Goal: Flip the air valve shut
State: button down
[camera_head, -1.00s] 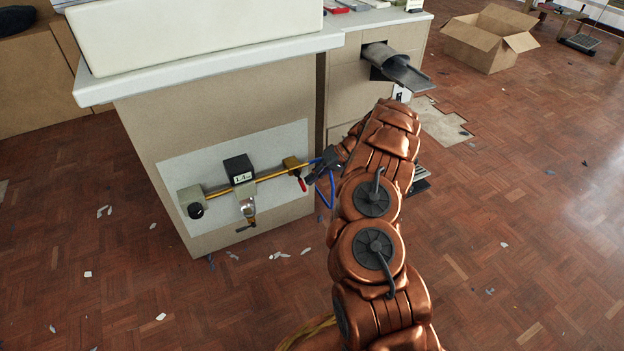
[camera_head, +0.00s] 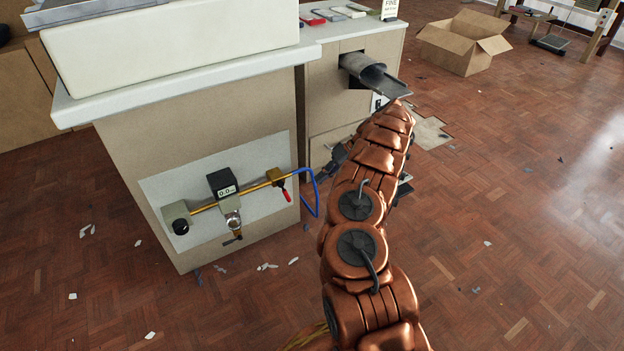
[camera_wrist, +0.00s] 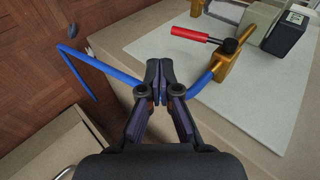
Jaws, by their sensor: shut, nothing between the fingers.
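The air valve is a brass block (camera_head: 276,176) at the right end of the pipe on the pale panel. Its red lever (camera_head: 286,195) points down, crosswise to the pipe. In the wrist view the brass valve (camera_wrist: 232,65) and red lever (camera_wrist: 196,35) are up and right of my fingers. My gripper (camera_wrist: 159,72) is shut and empty, apart from the lever. In the head view my gripper (camera_head: 324,178) is just right of the panel, partly hidden by my arm. A blue hose (camera_wrist: 98,72) runs from the valve and passes behind my fingertips.
A gauge (camera_head: 224,184) on the pipe reads 0.0, with a black knob (camera_head: 181,226) to its left. A metal chute (camera_head: 372,73) sticks out above my arm. An open cardboard box (camera_head: 462,45) stands on the floor. Scraps litter the otherwise open floor.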

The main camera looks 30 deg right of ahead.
jog(key=shift+s+d+r+p, duration=0.15)
jog(key=shift+d+r+p, duration=0.05)
jog(key=shift+d, duration=0.55)
jog(key=shift+s+d+r+p, duration=0.15)
jog(key=shift+d+r+p, duration=0.1)
jog(key=shift+d, duration=0.55)
jog(key=shift+s+d+r+p, duration=0.15)
jog(key=shift+d+r, duration=0.05)
jog(key=shift+d, duration=0.55)
